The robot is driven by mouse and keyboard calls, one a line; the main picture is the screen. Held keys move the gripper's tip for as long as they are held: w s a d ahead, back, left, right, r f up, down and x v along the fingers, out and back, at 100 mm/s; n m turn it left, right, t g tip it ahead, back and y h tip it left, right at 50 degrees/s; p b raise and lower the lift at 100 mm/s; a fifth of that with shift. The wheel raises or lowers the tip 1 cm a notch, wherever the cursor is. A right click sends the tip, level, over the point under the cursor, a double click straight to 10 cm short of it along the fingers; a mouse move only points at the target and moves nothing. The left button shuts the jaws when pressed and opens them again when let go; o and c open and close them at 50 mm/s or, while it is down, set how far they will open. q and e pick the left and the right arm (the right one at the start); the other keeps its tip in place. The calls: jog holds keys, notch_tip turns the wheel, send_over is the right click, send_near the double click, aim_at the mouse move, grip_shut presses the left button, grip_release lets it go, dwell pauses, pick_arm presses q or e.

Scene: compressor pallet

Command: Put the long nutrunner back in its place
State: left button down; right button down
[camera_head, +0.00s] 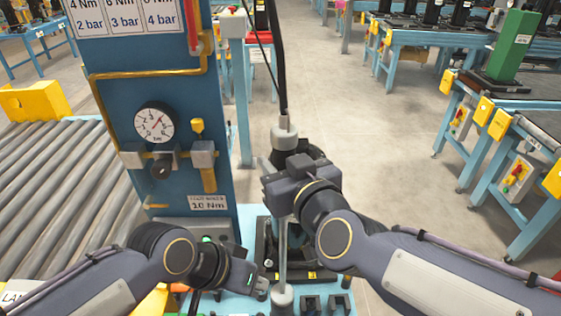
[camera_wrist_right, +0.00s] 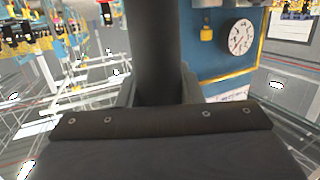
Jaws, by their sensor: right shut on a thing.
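The long nutrunner (camera_head: 284,132) hangs upright below a dark hose, with a grey upper body and a thin shaft running down to a grey lower end (camera_head: 282,297). My right gripper (camera_head: 283,184) is shut around its body; in the right wrist view the dark body (camera_wrist_right: 157,50) stands between the two jaws (camera_wrist_right: 158,92). My left gripper (camera_head: 263,276) is low, just left of the shaft, and appears apart from it. Its finger opening is too small to judge. A black fixture (camera_head: 263,248) stands behind the shaft; whether the lower end touches anything is unclear.
A blue column (camera_head: 110,92) with a pressure gauge (camera_head: 155,122) and a 10 Nm label (camera_head: 208,202) stands close on the left. A roller conveyor (camera_head: 40,200) lies beyond it. Small black holders (camera_head: 311,303) sit at the bottom. Blue workbenches (camera_head: 500,130) stand right, across open floor.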

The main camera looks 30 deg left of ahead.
jog(key=shift+f+b, duration=1.25)
dwell(0.5)
jog(key=c, duration=0.9)
grip_release()
jog(key=shift+f, duration=0.35)
jog(key=p+v, duration=0.1)
jog(key=v, duration=0.7)
jog(key=shift+r, duration=0.25)
jog(key=shift+w, duration=0.1)
